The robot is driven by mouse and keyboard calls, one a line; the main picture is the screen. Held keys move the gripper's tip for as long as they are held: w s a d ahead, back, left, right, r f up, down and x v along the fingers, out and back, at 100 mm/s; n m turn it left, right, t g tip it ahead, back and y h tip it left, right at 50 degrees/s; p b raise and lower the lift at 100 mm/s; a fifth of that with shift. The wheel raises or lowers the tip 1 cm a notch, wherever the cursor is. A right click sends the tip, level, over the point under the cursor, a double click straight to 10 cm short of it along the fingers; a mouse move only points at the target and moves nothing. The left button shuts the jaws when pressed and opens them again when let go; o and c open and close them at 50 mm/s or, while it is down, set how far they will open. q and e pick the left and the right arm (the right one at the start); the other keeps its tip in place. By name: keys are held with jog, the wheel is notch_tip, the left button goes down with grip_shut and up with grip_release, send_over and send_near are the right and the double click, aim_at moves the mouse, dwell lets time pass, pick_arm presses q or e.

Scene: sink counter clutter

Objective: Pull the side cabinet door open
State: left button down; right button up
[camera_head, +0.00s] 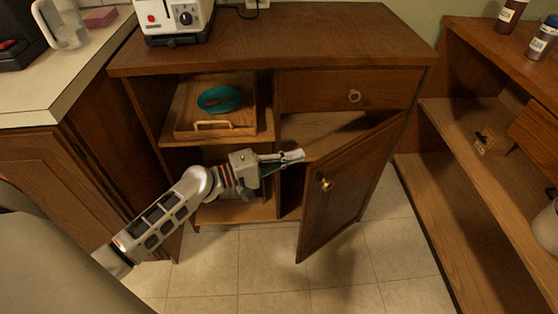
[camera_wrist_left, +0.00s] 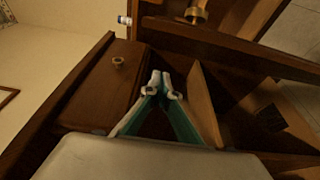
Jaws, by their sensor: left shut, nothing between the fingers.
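The side cabinet door (camera_head: 345,190) is the brown wooden door with a round brass knob (camera_head: 326,184). It stands ajar, swung out from its hinge side on the right, and part of the inside shows above it. My left gripper (camera_head: 298,156) is shut and empty. It is at the door's free left edge, by the cabinet opening; I cannot tell whether it touches the door. In the left wrist view the gripper's fingertips (camera_wrist_left: 160,82) meet in front of the cabinet, with a wooden panel close on their right. My right gripper is not in view.
A drawer with a knob (camera_head: 354,96) is above the door. Open shelves at left hold a wooden tray (camera_head: 215,127) with a teal dish (camera_head: 220,99). A toaster (camera_head: 178,20) stands on top. A shelf unit (camera_head: 460,180) stands at right; tiled floor (camera_head: 270,265) is clear.

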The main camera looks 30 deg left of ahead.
aim_at(313, 164)
pick_arm(q)
jog(key=shift+w+d+p, duration=0.15)
jog(key=shift+d+p, duration=0.35)
jog(key=shift+d, duration=2.15)
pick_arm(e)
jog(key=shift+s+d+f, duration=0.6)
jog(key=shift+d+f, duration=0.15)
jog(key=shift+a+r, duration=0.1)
